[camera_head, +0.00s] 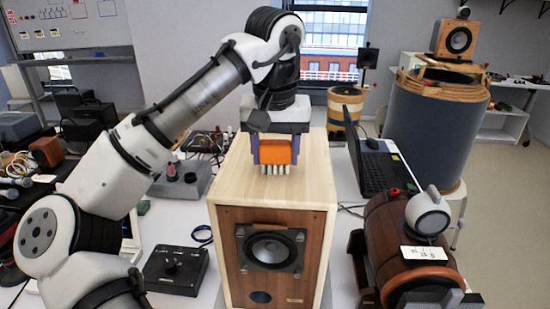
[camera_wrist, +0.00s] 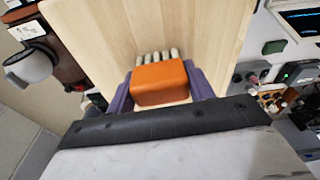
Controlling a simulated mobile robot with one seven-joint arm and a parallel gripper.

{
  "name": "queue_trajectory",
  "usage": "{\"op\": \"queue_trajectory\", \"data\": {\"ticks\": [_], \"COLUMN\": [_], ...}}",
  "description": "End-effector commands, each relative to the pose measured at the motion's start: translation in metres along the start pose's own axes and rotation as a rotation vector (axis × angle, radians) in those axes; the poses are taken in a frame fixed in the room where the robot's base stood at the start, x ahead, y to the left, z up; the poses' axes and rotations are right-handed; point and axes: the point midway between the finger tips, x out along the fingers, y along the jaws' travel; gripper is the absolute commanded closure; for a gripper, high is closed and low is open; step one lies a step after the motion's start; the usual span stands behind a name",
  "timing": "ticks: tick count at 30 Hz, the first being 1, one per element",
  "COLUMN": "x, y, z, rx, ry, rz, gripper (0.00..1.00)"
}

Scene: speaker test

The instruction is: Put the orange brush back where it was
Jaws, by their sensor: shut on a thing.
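The orange brush (camera_head: 278,152) has an orange block on top and several pale bristle tufts below. My gripper (camera_head: 279,150) is shut on its orange block, one purple finger on each side. In the head view the brush is over the top of the wooden speaker (camera_head: 300,185), bristles pointing down. I cannot tell whether the bristles touch the wood. In the wrist view the brush (camera_wrist: 160,84) sits between the purple fingers, with the pale tufts showing beyond it against the speaker's top (camera_wrist: 150,22).
A black control box (camera_head: 176,270) is left of the speaker. A black laptop (camera_head: 380,165) and a wooden barrel (camera_head: 395,235) with a white rounded device (camera_head: 428,213) are on the right. The speaker's top is clear around the brush.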

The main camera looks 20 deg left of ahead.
Motion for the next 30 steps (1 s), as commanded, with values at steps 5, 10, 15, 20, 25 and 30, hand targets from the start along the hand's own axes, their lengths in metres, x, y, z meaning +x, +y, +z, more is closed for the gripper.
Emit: {"op": "queue_trajectory", "data": {"ticks": [5, 10, 15, 20, 25, 30], "x": [-0.0018, 0.0025, 0.0016, 0.0016, 0.0022, -0.0023], "y": [-0.0001, -0.0001, -0.0002, -0.0002, -0.0003, -0.0007], "z": [-0.0002, 0.0004, 0.0002, 0.0002, 0.0003, 0.0000], "rx": [0.000, 0.000, 0.000, 0.000, -0.001, -0.002], "ry": [0.000, 0.000, 0.000, 0.000, 0.001, 0.001], "rz": [0.000, 0.000, -0.001, 0.000, -0.001, -0.002], "gripper": [0.72, 0.72, 0.27, 0.26, 0.26, 0.26]}}
